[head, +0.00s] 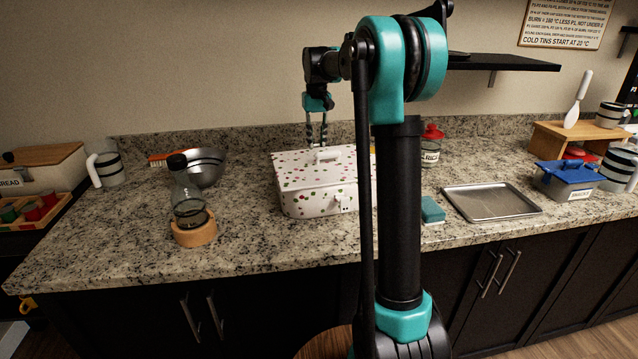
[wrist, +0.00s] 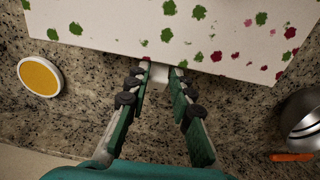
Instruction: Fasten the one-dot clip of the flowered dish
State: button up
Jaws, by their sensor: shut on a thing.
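The flowered dish (head: 300,198) is a white lidded box with red and green spots, standing on the counter. Its lid lies on top with a white handle (head: 327,155), and a white clip (head: 343,203) shows on its front wall. The dish's spotted lid also fills the top of the wrist view (wrist: 225,25). My gripper (head: 317,143) reaches down at the dish's back edge. In the wrist view, its fingers (wrist: 162,72) are closed on a small white clip at that edge. The held clip is mostly hidden, and I cannot read dots on either clip.
A metal bowl (head: 205,167) and a bottle in a wooden ring (head: 190,205) stand left of the dish. A round yellow-topped container (wrist: 40,76) is near the back edge. A teal block (head: 432,210) and metal tray (head: 490,201) lie right. My arm blocks part of the dish.

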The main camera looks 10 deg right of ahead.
jog(key=o, duration=0.7)
jog(key=shift+o, duration=0.2)
jog(key=shift+w+a+r, duration=0.1)
jog(key=shift+w+r, duration=0.25)
jog(key=shift+w, duration=0.55)
jog(key=shift+w+a+r, duration=0.1)
jog(key=shift+w+r, duration=0.2)
jog(key=shift+w, duration=0.65)
jog(key=shift+w+a+r, duration=0.1)
jog(key=shift+w+r, duration=0.25)
jog(key=shift+w, duration=0.55)
jog(key=shift+c, duration=0.4)
grip_shut()
